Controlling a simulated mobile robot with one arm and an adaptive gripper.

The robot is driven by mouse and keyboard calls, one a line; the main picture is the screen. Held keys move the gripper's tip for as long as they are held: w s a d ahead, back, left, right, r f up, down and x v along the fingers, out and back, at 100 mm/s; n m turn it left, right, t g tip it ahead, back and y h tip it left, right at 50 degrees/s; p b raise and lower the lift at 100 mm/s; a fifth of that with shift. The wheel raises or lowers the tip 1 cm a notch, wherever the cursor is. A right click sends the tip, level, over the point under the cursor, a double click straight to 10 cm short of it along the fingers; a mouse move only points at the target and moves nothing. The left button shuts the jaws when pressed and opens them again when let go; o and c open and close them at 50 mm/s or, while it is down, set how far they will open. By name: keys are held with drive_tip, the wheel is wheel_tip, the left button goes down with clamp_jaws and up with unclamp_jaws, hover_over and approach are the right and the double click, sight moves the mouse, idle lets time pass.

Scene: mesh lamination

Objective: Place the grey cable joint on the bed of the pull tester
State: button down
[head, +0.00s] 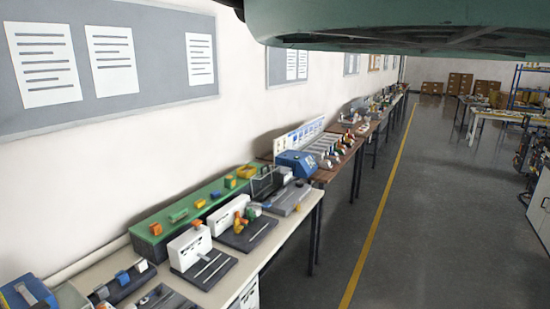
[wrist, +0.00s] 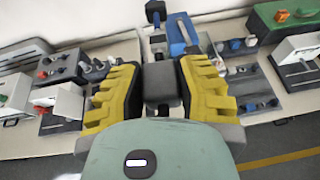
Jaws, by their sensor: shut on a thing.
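In the wrist view my gripper (wrist: 160,68) has two yellow and black fingers, shut on a small grey block (wrist: 161,84), which looks like the grey cable joint. It is held up above the bench. The fingers cover its sides. Beyond it in the wrist view stands a blue device with a pale bar (wrist: 181,33), beside a dark upright piece with a knob. I cannot tell for sure which device is the pull tester. In the head view my gripper and the joint do not show.
A long bench (head: 281,232) along the wall carries several devices: white-fronted units on dark plates (head: 205,268), a blue box (head: 296,163) and a long green case (head: 150,244). Open grey floor (head: 420,225) with a yellow line (head: 383,196) lies to the right.

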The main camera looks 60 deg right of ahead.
wheel_tip(320, 180, up, 17)
drive_tip(key=p, duration=1.5)
